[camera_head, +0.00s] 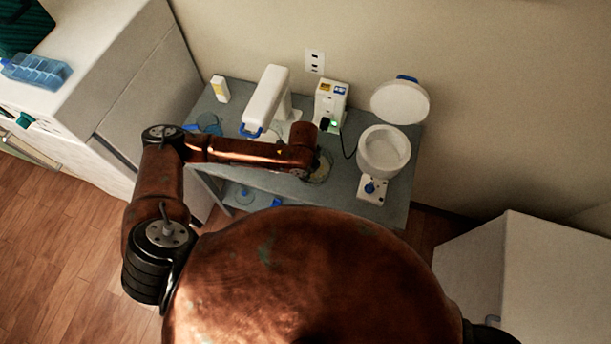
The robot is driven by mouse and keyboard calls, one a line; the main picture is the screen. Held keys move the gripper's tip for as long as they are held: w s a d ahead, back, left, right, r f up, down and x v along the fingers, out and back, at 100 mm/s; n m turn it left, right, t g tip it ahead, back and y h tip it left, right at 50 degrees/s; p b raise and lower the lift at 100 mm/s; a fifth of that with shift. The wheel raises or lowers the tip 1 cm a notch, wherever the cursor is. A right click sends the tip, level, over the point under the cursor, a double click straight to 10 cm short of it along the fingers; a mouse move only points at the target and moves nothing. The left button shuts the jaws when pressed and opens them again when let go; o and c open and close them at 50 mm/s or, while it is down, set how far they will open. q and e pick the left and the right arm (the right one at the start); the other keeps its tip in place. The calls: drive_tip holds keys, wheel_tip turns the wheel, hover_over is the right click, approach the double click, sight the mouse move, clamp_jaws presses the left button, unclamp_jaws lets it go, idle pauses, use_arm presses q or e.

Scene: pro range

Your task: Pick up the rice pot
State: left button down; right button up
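A small round see-through pot with pale, grain-like contents, which looks like the rice pot (322,173), stands on the grey table (343,197) near its front middle. My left arm reaches in over the table from the left, and its wrist end is above this pot. My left gripper (311,171) points down at the pot and is mostly hidden by the wrist, so I cannot tell whether its fingers touch the pot or are open. A white cooker (383,152) with its round lid (400,102) raised stands to the right. My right gripper is out of view.
A white dispenser-like appliance (267,97) stands behind my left forearm. A white box (331,101) with a black plug and cable stands behind the wrist. A clear blue-tinted container (208,123) is at the left. White cabinets flank the table.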

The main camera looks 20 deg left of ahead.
use_arm(q)
drive_tip(key=shift+r, duration=0.5)
drive_tip(key=s+d+r+p, duration=0.4)
drive_tip(key=s+r, duration=0.6)
drive_tip(key=s, duration=0.3)
drive_tip(key=shift+r, duration=0.35)
drive_tip(key=shift+s, duration=0.15)
idle(0.9)
